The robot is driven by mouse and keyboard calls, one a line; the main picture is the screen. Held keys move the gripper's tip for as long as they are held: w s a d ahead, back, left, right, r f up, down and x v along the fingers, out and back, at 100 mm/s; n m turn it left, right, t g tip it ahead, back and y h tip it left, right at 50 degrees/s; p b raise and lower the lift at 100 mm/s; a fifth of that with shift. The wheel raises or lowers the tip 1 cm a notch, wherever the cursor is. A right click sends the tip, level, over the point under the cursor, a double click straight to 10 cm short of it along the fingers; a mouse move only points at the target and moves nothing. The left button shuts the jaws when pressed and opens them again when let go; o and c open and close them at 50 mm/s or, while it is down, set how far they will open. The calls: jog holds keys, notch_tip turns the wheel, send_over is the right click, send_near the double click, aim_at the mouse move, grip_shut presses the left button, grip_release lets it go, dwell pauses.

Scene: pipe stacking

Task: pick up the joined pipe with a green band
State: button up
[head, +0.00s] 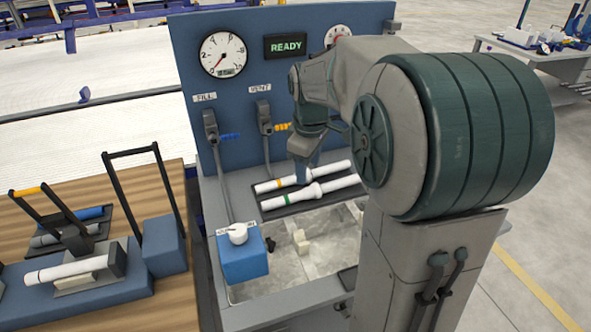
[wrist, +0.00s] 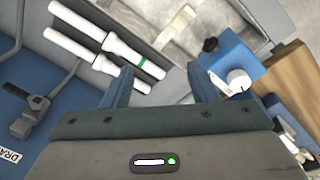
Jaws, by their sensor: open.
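The joined white pipe with a green band (head: 335,186) lies on a dark rack at the front of the blue panel, nearer the basin. In the wrist view the green-banded pipe (wrist: 112,35) runs diagonally at upper left, its band near the left fingertip. In the head view my gripper (head: 303,172) hangs over the rack, partly hidden by my arm. The height gap is hard to judge.
A blue block with a white cap (head: 238,234) stands left of the basin (head: 335,245). Hoses and valve handles (head: 211,125) hang on the panel (head: 190,60) behind the rack. A wooden table (head: 25,230) at left bears another white pipe (head: 65,270) on a blue stand.

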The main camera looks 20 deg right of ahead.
jog(key=w+d+f+n, duration=0.3)
jog(key=w+d+n, duration=0.2)
jog(key=w, duration=0.4)
jog(key=n+g, duration=0.2)
jog(key=n, duration=0.3)
send_over(322, 186)
notch_tip(322, 186, down, 7)
jog(key=f, duration=0.2)
jog(key=f+p, duration=0.1)
jog(key=f, duration=0.4)
jog(key=shift+w+d+f+p, duration=0.25)
jog(key=shift+w+d+p, duration=0.05)
jog(key=shift+w, duration=0.1)
jog(key=shift+s+a+f+p, duration=0.15)
jog(key=shift+f+p, duration=0.1)
jog(key=shift+f, duration=0.65)
jog(key=shift+s+f+p, duration=0.1)
jog(key=shift+f+p, duration=0.1)
jog(key=shift+f, duration=0.75)
jog(key=shift+s+a+f+p, duration=0.15)
jog(key=shift+f+p, duration=0.1)
jog(key=shift+f, duration=0.65)
jog(key=c, duration=1.1)
